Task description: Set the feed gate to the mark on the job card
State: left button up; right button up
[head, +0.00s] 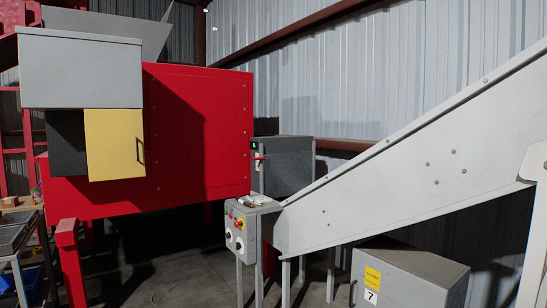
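A yellow panel (113,150) with a thin dark upright handle sits below a grey hood (80,72) on the red machine (215,115). A dark opening or plate (67,140) shows to its left. The panel may be the feed gate, but I cannot tell for sure, and no mark scale is readable. I cannot make out a job card. Small items lie on top of the grey control box (240,228), too small to identify. Neither of my grippers is in view.
A grey inclined conveyor (400,165) rises to the right. A grey cabinet labelled 7 (415,275) stands at lower right. A grey box with a red-handled switch (287,165) is behind. A metal bench (18,230) is at left. Some dark floor (165,275) is clear.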

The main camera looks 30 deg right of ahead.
aim_at(285, 173)
jog(key=i+l+z, duration=0.25)
jog(key=i+l, duration=0.3)
jog(key=i, duration=0.2)
jog(key=i+l+z, duration=0.25)
jog(key=i+l, duration=0.15)
jog(key=i, duration=0.35)
jog(key=i+l+z, duration=0.25)
jog(key=i, duration=0.55)
jog(key=i+z, duration=0.25)
jog(key=i, duration=0.55)
